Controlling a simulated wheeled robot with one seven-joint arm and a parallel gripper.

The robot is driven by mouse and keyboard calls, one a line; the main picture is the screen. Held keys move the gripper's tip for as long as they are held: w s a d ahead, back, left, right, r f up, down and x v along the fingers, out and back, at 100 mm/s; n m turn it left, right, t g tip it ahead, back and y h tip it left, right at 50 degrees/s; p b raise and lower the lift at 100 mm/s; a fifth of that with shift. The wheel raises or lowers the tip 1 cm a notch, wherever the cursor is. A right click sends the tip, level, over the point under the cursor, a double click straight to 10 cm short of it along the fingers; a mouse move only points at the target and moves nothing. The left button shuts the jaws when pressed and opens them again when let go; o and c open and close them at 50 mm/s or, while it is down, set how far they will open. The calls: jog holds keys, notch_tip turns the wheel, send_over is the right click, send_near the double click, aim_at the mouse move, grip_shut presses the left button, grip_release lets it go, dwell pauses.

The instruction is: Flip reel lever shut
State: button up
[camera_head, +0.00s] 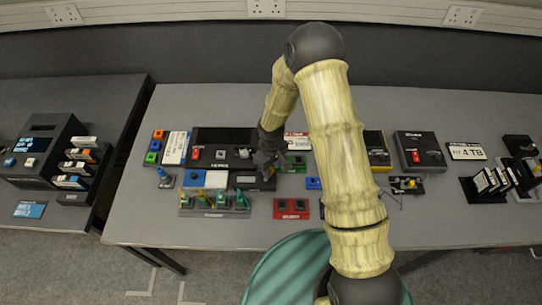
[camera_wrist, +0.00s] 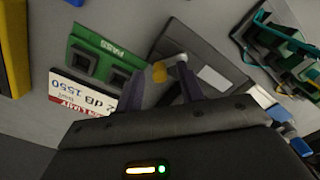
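A dark flat box (camera_wrist: 205,48) with a pale label lies below my gripper in the wrist view. It appears to be the reel unit. A small lever with a yellow tip (camera_wrist: 159,72) and a pale pivot shows at its near edge, between my fingertips in the picture. My gripper (camera_wrist: 160,88) is open, its two dark fingers apart on either side of the lever; I cannot tell whether they touch it. In the head view my gripper (camera_head: 268,158) is low over the table, left of centre, and the lever is hidden or too small to make out.
A green PASS tray (camera_wrist: 98,58) and a white 2 dB 1550 card (camera_wrist: 82,97) lie left of the box in the wrist view. A rack with teal and green connectors (camera_head: 215,202) stands close by. A red tray (camera_head: 292,208) lies near the table's front (camera_head: 180,230).

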aim_at(272, 168)
notch_tip(272, 168, up, 17)
jog(key=b, duration=0.1)
jog(key=shift+b, duration=0.3)
jog(key=shift+r, duration=0.15)
dwell(0.4)
jog(key=s+d+r+m+t, duration=0.1)
jog(key=s+d+r+m, duration=0.2)
jog(key=s+d, duration=0.3)
jog(key=s+d+r+m+t, duration=0.1)
jog(key=s+d+r+m, duration=0.2)
jog(key=s+d+m, duration=0.2)
jog(key=s+d, duration=0.2)
jog(key=d, duration=0.1)
jog(key=shift+m+t, duration=0.3)
jog(key=shift+m, duration=0.1)
jog(key=shift+s+d+r, duration=0.1)
jog(key=shift+r, duration=0.05)
